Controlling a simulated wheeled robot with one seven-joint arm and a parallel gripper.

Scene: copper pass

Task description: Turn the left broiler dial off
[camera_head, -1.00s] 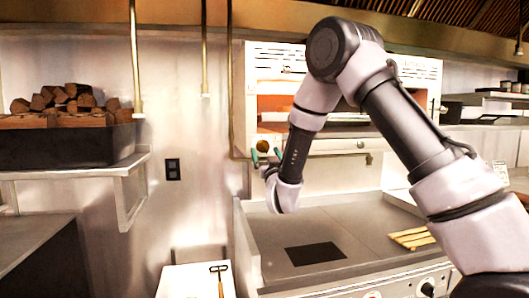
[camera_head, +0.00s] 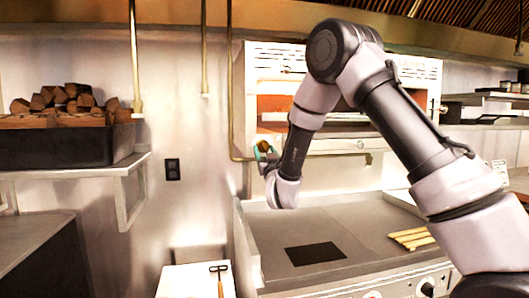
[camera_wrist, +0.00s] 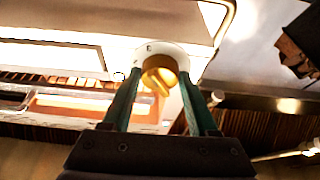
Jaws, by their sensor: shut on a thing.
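The left broiler dial (camera_wrist: 160,72) is a round brass knob on a white, marked backing plate in the wrist view. In the head view the dial (camera_head: 263,146) shows small at the lower left of the broiler's white front (camera_head: 251,118). My gripper (camera_wrist: 159,82) has its two green fingers on either side of the dial, shut on it. In the head view my gripper (camera_head: 265,155) is at the dial, partly hidden behind my own wrist. My arm hides the middle of the broiler front.
A griddle (camera_head: 355,218) with a dark square plate (camera_head: 315,253) and yellow strips (camera_head: 411,239) lies below. Another knob (camera_head: 362,145) is on the broiler front at right. A black bin of firewood (camera_head: 68,146) stands on a shelf at left. A brass pipe (camera_head: 230,90) runs close beside the broiler.

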